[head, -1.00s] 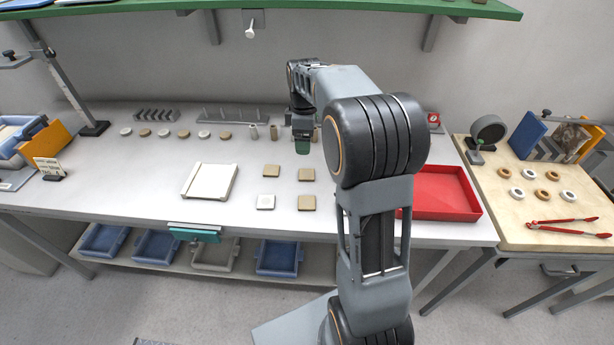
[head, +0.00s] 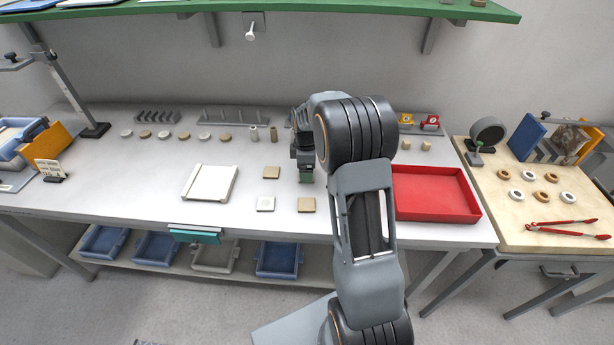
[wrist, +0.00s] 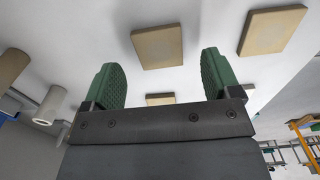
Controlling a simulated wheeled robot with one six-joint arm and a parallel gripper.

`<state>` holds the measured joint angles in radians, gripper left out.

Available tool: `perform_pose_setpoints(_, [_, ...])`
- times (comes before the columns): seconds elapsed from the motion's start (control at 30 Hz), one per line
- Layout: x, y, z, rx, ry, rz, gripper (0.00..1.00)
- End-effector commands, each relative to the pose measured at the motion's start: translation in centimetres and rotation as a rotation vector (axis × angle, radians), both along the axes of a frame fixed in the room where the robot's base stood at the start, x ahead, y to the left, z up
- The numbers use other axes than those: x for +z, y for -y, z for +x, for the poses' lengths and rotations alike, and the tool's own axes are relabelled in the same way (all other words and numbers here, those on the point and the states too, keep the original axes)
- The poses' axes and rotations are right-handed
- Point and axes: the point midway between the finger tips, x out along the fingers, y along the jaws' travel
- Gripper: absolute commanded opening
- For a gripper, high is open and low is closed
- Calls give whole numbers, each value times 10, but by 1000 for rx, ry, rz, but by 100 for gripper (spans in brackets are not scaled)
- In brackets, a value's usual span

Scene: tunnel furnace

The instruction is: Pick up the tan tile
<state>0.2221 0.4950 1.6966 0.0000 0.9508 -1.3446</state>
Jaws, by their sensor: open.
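Two tan tiles show in the head view, one at the back left (head: 271,172) and one at the front right (head: 307,204), both flat on the bench. My gripper (head: 305,178) is just behind the front right one, low over the bench, and hides the place at the back right. In the wrist view the green fingers (wrist: 162,62) are apart with nothing held. One tan tile (wrist: 158,46) lies beyond the fingertips, another (wrist: 272,30) lies to the right, and a smaller-looking one (wrist: 160,99) shows between the fingers. Finger contact cannot be told.
A white tile (head: 265,203) lies left of the front tan tile. A white board (head: 210,182) is further left, and a red tray (head: 437,194) is to the right. Small discs and cylinders line the back. Clear bench surrounds the tiles.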

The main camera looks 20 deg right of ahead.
Motion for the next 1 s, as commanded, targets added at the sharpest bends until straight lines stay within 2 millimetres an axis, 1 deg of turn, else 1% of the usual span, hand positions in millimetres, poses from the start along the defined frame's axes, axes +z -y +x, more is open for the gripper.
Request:
perform_pose_setpoints(0.1, [-14, 0, 0, 0, -2, 0, 83])
perform_pose_setpoints(0.2, [-22, 0, 0, 0, -2, 1, 83])
perform_pose_setpoints(0.5, [-25, 0, 0, 0, 1, 0, 83])
perform_pose_setpoints(1.0, [-25, 0, 0, 0, 1, 0, 35])
